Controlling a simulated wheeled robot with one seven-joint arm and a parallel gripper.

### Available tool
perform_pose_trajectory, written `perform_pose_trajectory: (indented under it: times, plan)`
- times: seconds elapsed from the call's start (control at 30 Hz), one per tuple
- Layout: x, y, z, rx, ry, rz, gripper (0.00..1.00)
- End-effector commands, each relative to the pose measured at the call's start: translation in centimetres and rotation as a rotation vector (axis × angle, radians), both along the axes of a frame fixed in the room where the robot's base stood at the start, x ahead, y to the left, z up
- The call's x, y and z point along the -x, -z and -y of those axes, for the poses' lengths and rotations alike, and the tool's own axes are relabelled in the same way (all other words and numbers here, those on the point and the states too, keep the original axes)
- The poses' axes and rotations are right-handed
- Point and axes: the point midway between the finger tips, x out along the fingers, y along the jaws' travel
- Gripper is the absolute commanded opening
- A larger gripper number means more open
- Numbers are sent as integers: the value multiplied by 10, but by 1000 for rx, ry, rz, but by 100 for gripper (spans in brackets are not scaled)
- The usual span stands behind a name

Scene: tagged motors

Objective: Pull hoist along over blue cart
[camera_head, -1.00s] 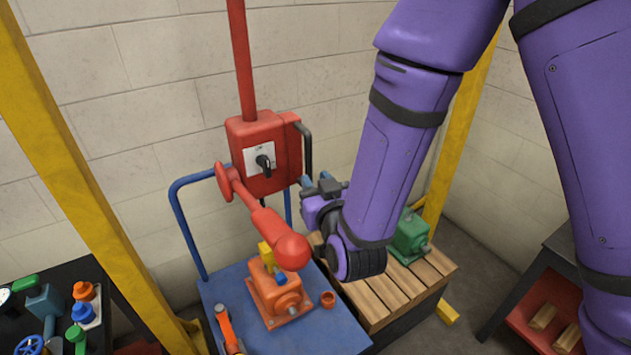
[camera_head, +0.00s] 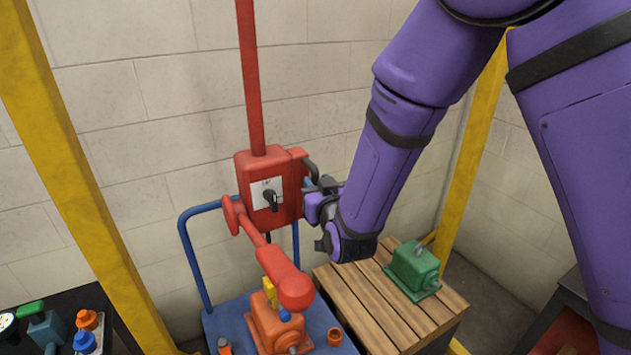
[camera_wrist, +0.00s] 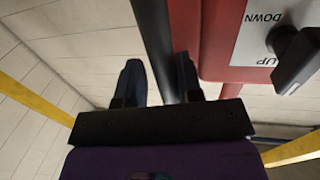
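The hoist is a red box (camera_head: 262,200) with a black switch, hanging on a red vertical pole. A red arm (camera_head: 279,262) slants down from it to a ball end over the orange motor. A black bar handle (camera_head: 311,166) stands on the box's right side. The blue cart (camera_head: 228,322) is below the hoist, with the orange motor (camera_head: 272,326) on it. My gripper (camera_head: 314,195) is at the handle. In the wrist view, the black handle (camera_wrist: 156,40) runs between my two fingers (camera_wrist: 160,82). A narrow gap shows on the left finger's side; the fingers look apart, not clamped.
A wooden-slatted stand (camera_head: 365,300) with a green motor (camera_head: 414,268) is right of the cart. Yellow posts stand left (camera_head: 75,190) and right (camera_head: 465,170). A dark table (camera_head: 60,303) with coloured parts is at lower left. A block wall is behind.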

Motion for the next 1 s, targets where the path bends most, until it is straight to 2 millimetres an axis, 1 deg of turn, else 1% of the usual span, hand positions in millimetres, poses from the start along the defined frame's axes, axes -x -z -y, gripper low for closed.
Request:
perform_pose_trajectory:
  times: [0.03, 0.2, 0.5, 0.53, 0.63, 0.67, 0.83, 1.0]
  plan:
    - [-7, -1, -1, -2, 5, 4, 29]
    - [-17, -1, -4, -1, 6, 2, 29]
    - [-19, -1, -5, -1, 6, 2, 29]
    - [-19, -1, -5, -1, 6, 2, 27]
    - [-19, -1, -5, 0, 6, 2, 4]
    - [-19, -1, -5, 1, 6, 1, 0]
    - [-18, 0, -5, 1, 6, 1, 0]
    - [-8, 0, -19, 1, 3, -1, 0]
